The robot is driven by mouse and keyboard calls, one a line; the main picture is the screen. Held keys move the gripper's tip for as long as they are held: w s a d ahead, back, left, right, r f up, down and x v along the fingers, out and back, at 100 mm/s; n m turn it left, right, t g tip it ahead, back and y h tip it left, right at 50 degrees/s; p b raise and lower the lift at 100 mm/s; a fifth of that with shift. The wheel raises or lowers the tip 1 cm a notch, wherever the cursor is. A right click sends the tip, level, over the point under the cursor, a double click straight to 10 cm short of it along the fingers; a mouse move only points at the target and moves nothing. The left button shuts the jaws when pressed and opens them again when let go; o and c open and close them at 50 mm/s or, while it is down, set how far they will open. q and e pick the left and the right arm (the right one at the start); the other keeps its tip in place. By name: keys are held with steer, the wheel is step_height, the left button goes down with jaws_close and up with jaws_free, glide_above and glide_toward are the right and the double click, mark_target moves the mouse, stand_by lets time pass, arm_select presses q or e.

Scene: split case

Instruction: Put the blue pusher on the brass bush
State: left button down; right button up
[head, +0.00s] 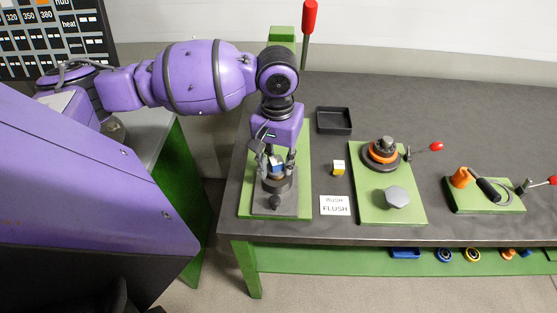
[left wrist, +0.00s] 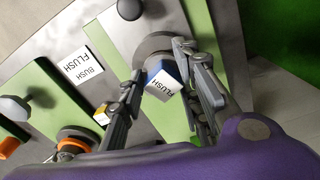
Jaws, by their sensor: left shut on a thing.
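My left gripper (head: 277,164) is shut on a blue block with a white lettered face, which I take as the blue pusher (head: 276,168). The pusher also shows between both fingers in the left wrist view (left wrist: 160,82). In the head view the gripper points down over a grey round holder (head: 275,187) on the left green plate. The pusher is at the holder's top, but I cannot tell whether they touch. I cannot make out the brass bush; the pusher and fingers hide the holder's middle. My right gripper is not in view.
A small yellow and white block (head: 338,168) stands right of the green plate, behind a lettered white card (head: 335,205). A black tray (head: 334,120) lies further back. Fixtures on a middle green plate (head: 372,208) and a right one stand along the bench. A red-knobbed lever (head: 309,18) rises behind my gripper.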

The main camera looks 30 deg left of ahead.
mark_target(278, 160)
arm_select(q)
steer(key=c, duration=1.3)
jaws_free()
step_height(278, 160, up, 12)
steer(key=shift+r+p, duration=0.1)
steer(key=shift+p, duration=0.6)
